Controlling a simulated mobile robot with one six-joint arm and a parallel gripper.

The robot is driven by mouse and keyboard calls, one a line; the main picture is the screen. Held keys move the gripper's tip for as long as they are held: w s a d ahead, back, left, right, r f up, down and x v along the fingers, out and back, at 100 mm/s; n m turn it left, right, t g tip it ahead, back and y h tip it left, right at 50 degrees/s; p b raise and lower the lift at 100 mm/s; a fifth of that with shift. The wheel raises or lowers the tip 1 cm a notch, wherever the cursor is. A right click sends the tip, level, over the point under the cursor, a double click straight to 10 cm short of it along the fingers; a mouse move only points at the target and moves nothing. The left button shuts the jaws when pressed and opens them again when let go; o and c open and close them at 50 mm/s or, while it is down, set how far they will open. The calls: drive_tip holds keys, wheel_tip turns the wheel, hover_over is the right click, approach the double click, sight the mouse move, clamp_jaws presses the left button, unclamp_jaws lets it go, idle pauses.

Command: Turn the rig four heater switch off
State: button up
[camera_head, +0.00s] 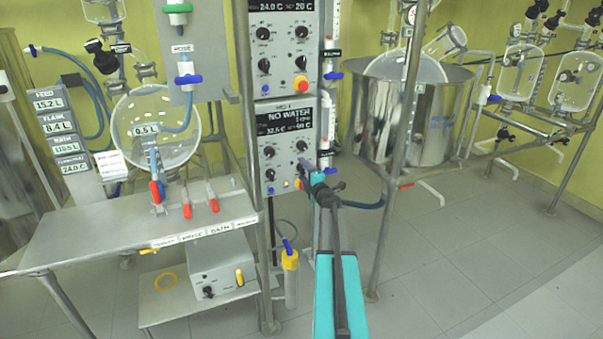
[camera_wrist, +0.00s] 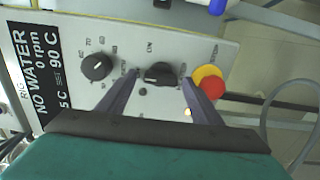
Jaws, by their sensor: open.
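The lower control panel (camera_head: 262,142) reads NO WATER, with a set value of 90 C; its small rig label is hard to read. In the wrist view, a black switch knob (camera_wrist: 160,73) with an ON mark beside it sits between the fingertips of my gripper (camera_wrist: 160,79). The fingers are open, one on each side of the knob, and contact cannot be told. The knob's other labels are too small to read. In the head view my gripper (camera_head: 307,172) is at the panel's lower right and hides that switch.
A red button on a yellow ring (camera_wrist: 209,82) is close beside the right finger. Another dial (camera_wrist: 96,66) lies left of the fingers. In the head view, a steel bench (camera_head: 110,235) stands left, a steel vat (camera_head: 415,120) right, and the floor (camera_head: 470,250) at right is clear.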

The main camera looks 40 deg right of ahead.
drive_tip(key=v, duration=1.3)
drive_tip(key=shift+s, duration=0.25)
drive_tip(key=shift+s+a, duration=0.1)
idle(0.5)
